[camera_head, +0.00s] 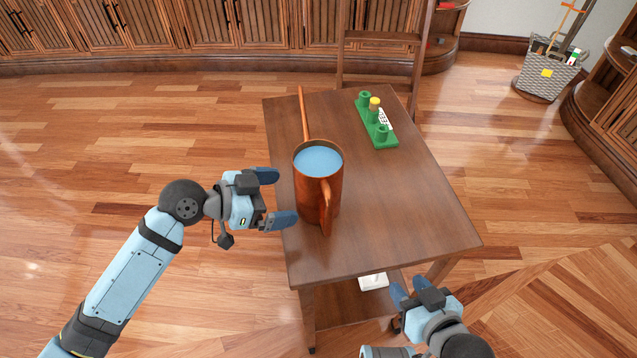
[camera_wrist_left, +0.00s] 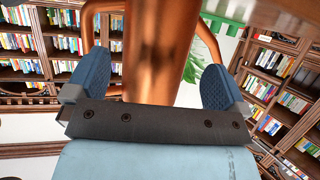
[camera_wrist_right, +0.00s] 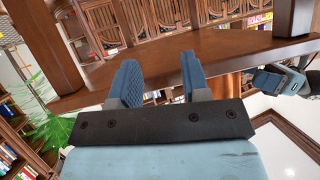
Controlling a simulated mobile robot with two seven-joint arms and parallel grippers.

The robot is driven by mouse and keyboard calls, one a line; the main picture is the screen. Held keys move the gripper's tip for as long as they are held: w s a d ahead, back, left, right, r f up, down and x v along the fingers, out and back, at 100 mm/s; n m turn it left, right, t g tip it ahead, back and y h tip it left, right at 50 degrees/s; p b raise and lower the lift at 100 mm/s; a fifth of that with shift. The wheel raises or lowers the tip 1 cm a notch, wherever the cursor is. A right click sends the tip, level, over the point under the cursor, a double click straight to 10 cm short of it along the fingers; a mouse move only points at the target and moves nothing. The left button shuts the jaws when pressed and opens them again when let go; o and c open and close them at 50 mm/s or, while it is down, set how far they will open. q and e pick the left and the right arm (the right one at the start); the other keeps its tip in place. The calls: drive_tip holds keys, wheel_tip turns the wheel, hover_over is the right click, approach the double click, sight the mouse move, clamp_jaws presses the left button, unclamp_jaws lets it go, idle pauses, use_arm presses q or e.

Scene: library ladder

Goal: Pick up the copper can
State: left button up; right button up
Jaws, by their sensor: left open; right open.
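The copper can (camera_head: 308,192) stands upright near the left edge of the wooden table (camera_head: 420,212). Blue liquid shows at its top, a handle is on its near side and a long thin spout points to the back. My left gripper (camera_head: 279,198) is open at the can's left side, level with its body. My right gripper (camera_head: 409,289) is open and empty, low by the table's near edge.
A green rack (camera_head: 377,121) with a yellow-topped piece stands at the table's back. A white object (camera_head: 373,281) lies on the lower shelf. A grey basket (camera_head: 547,74) stands far right.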

sight(296, 195)
use_arm(q)
drive_tip(key=shift+b+x, duration=0.55)
drive_tip(key=shift+x, duration=2.2)
drive_tip(key=shift+f, duration=0.1)
drive_tip(key=shift+c, duration=0.2)
drive_tip(key=c, duration=0.6)
